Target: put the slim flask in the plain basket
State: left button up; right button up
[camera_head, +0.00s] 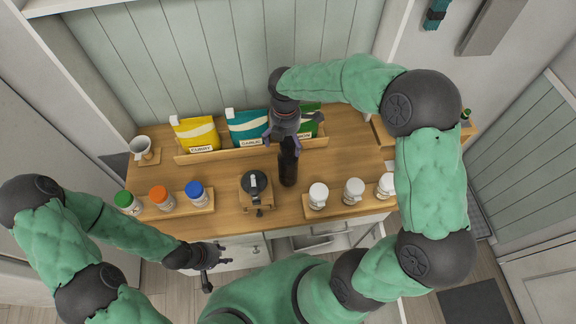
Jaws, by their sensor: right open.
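A tall, narrow dark bottle (288,168), which looks like the slim flask, stands upright on the wooden counter near its middle. My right gripper (284,138) is open above the bottle, with its fingers around or just over the bottle's top; whether they touch it I cannot tell. My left gripper (209,272) hangs low in front of the counter's front edge, apart from the bottle, and its jaw opening is unclear. I cannot make out a plain basket in this view.
Several seed-style packets, yellow (196,134), teal (247,127) and green, stand in a rack behind. A dark grinder (256,186) is left of the bottle. Coloured-lid jars (161,197) stand at left, white jars (318,195) at right, a mug (141,147) far left.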

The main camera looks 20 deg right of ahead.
aim_at(287, 164)
jog(key=shift+s+d+f, duration=0.1)
jog(key=shift+f, duration=1.7)
jog(key=shift+s+d+f, duration=0.1)
jog(key=shift+f, duration=1.65)
jog(key=c, duration=1.8)
